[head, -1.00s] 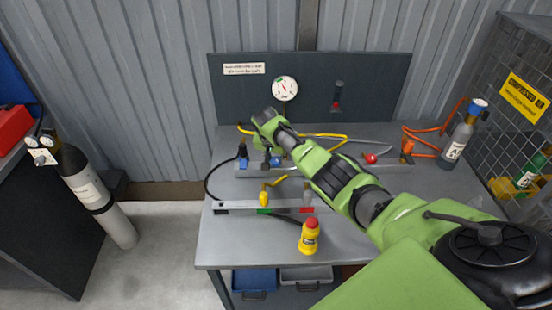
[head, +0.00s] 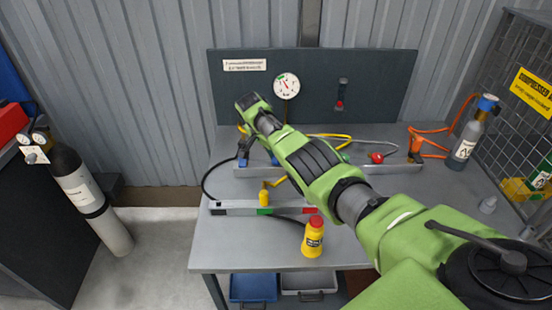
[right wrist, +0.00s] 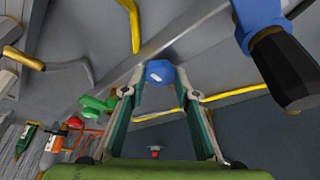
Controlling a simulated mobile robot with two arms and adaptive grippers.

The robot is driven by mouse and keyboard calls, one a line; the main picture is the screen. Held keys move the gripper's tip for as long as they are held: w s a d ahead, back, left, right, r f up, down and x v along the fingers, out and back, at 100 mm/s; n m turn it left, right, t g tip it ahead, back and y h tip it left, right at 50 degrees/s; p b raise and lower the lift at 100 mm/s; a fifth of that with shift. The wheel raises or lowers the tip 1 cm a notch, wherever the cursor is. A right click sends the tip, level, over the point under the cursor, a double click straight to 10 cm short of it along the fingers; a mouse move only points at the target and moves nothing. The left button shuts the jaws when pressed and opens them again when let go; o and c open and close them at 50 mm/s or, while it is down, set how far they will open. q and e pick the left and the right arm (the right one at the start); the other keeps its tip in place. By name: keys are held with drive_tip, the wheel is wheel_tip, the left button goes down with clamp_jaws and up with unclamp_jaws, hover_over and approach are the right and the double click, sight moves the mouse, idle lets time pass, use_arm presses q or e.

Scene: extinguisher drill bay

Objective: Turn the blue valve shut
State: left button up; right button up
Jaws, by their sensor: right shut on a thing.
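The blue valve (right wrist: 160,72) shows in the right wrist view as a small blue handle between the fingertips. My right gripper (right wrist: 160,88) is shut on it, one finger on each side. In the head view a bit of the blue valve (head: 275,160) shows on the back rail, just below my right arm; the fingertips are hidden there behind the wrist. My left gripper is in neither current view.
A blue-and-black hose fitting (head: 243,160) stands close left of the valve. Green (right wrist: 97,104) and red (head: 377,158) handles share the back rail. A gauge (head: 286,86) hangs behind.

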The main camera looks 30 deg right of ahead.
drive_tip(key=o, duration=1.1)
drive_tip(key=v, duration=1.2)
